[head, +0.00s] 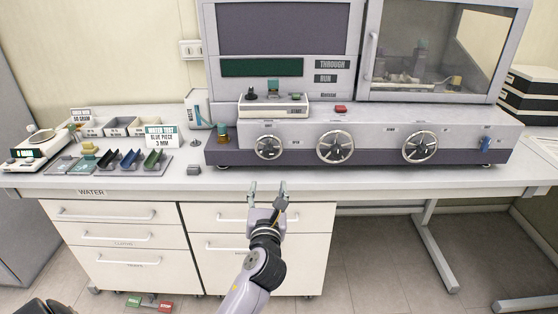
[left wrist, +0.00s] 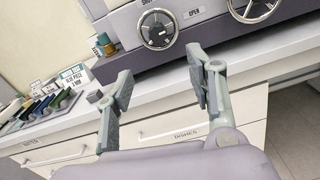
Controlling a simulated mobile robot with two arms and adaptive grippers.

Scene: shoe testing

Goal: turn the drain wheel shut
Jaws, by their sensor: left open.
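Three silver handwheels sit on the front of the grey machine (head: 375,128): a small left wheel (head: 268,147), a larger middle wheel (head: 335,147) and a right wheel (head: 420,147). I cannot read which is labelled drain. In the left wrist view the left wheel (left wrist: 158,30) has "SHUT" and "OPEN" marks beside it, and part of the middle wheel (left wrist: 252,8) shows. My left gripper (head: 268,188) is open and empty, in front of the drawers and below the left wheel, apart from it. Its spread fingers also show in the left wrist view (left wrist: 160,72). My right gripper is out of view.
The bench edge (head: 390,189) lies between my gripper and the machine. A small grey block (head: 194,170) and a brass-coloured piece (head: 222,135) stand left of the wheels. Trays with coloured pieces (head: 128,160) are further left. A blue lever (head: 486,144) is at the far right.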

